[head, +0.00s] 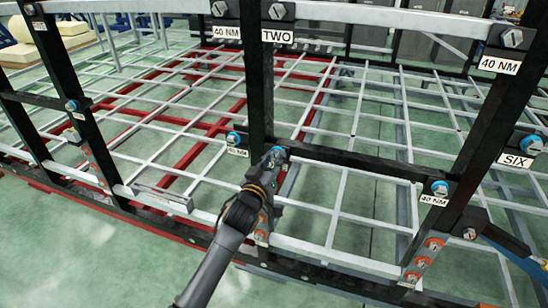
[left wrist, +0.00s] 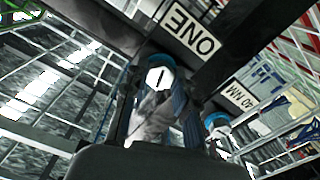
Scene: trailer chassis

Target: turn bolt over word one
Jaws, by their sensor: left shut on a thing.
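The bolt by the word ONE (left wrist: 193,30) shows in the left wrist view as a pale hexagonal head (left wrist: 160,77) with a dark line across it and a blue ring around it. The word appears upside down. My left gripper (left wrist: 157,95) has one finger on each side of this bolt and is shut on it. In the head view my left gripper (head: 269,165) reaches up to the black post, at a blue-ringed bolt (head: 279,151). The word ONE cannot be made out there. My right gripper is in neither view.
Another blue-ringed bolt (head: 234,138) with a 40 NM label (head: 237,153) sits just left of the post. The TWO label (head: 277,36) is higher up. A bolt marked SIX (head: 516,161) is at the right. Black crossbars and grey rails surround the gripper.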

